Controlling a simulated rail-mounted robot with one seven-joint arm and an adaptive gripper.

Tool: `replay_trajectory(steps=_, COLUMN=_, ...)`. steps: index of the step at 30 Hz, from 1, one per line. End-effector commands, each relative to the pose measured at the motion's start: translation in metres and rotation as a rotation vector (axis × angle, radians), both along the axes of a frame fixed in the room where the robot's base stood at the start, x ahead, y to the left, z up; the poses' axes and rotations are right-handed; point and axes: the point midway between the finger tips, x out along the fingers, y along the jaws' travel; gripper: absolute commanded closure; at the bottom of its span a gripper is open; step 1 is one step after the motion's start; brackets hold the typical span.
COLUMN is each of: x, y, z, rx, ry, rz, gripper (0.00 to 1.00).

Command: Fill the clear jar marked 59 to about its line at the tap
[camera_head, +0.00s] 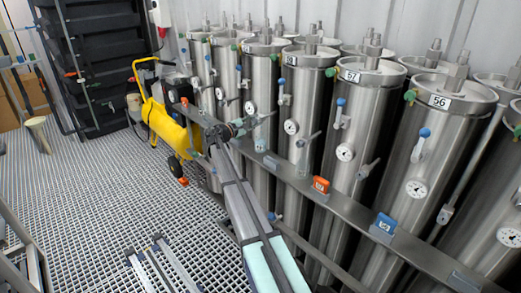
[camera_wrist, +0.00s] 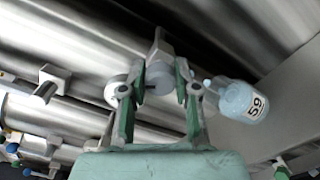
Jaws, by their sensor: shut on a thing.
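The clear jar marked 59 (camera_wrist: 244,101) shows in the wrist view to the right of my gripper's right finger, in front of the metal rail. It looks pale blue; its line and fill level cannot be made out. A faint clear shape on the rail in the head view, likely this jar (camera_head: 262,133), is just right of my gripper (camera_head: 226,131). In the wrist view my gripper (camera_wrist: 158,88) is shut on a grey metal part, seemingly the tap (camera_wrist: 158,48) on a steel vessel. The jar is outside the fingers.
Steel vessels marked 57 (camera_head: 369,100) and 56 (camera_head: 438,130) stand in a row on the right. The rail (camera_head: 345,203) runs along their front, with an orange box (camera_head: 321,185) and a blue box (camera_head: 384,223) on it. A yellow compressor (camera_head: 165,125) stands behind my arm. Grating floor at left is partly clear.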

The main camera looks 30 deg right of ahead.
Motion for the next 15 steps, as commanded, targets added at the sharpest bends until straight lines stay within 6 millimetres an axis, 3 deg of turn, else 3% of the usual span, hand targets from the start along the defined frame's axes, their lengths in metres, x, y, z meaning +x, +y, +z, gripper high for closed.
replay_trajectory(steps=15, x=0.0002, y=-0.0002, z=-0.0021, rx=0.068, ry=-0.250, rz=0.000, gripper=1.00)
